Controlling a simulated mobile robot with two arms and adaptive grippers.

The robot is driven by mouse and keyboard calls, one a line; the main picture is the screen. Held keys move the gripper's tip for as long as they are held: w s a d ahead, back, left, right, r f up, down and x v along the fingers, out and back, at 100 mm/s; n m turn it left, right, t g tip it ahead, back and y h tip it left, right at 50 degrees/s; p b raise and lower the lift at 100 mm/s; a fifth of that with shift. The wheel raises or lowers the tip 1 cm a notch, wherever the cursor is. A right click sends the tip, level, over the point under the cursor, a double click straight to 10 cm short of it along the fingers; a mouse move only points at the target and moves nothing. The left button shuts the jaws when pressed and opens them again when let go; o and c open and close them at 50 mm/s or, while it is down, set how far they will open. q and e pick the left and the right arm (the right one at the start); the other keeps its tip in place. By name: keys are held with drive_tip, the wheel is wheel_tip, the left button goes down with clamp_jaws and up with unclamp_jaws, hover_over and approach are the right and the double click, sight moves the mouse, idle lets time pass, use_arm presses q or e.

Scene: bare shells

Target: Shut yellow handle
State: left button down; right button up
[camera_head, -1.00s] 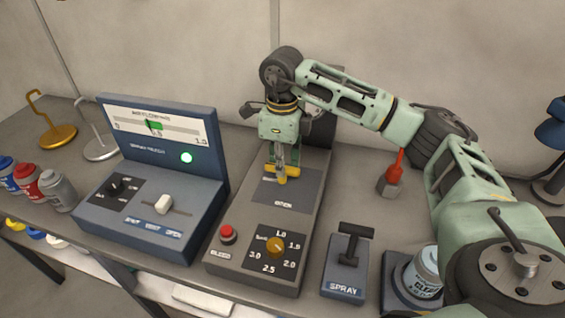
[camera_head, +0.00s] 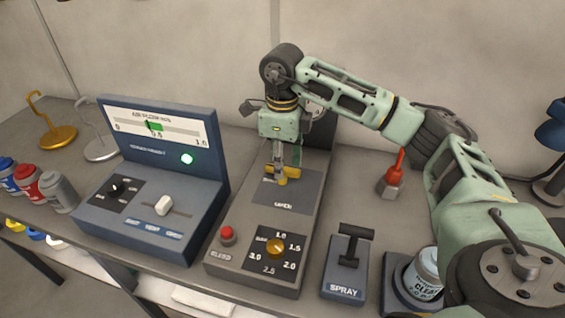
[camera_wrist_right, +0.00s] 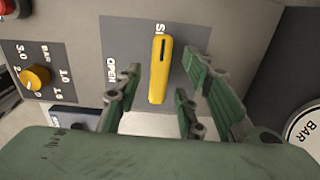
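The yellow handle (camera_head: 283,172) is on a dark plate on top of the long grey console, and lies across it in the head view. In the right wrist view the handle (camera_wrist_right: 158,75) is a yellow bar with a dark slot. Its upper end is by a partly hidden label starting "S"; the "OPEN" label is to its left. My right gripper (camera_head: 279,158) is over the handle, pointing down. In the wrist view its green-padded fingers (camera_wrist_right: 160,92) are apart, one on each side of the handle, with gaps visible. My left gripper is not in view.
The grey console (camera_head: 228,200) has a red button (camera_head: 227,234) and a yellow knob (camera_head: 275,248) in front. A blue gauge box (camera_head: 160,190) stands to the left.

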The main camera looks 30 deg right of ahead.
wheel_tip(320, 180, up, 11)
drive_tip(key=shift+r, duration=0.15)
drive_tip(key=shift+r, duration=0.1)
idle(0.6)
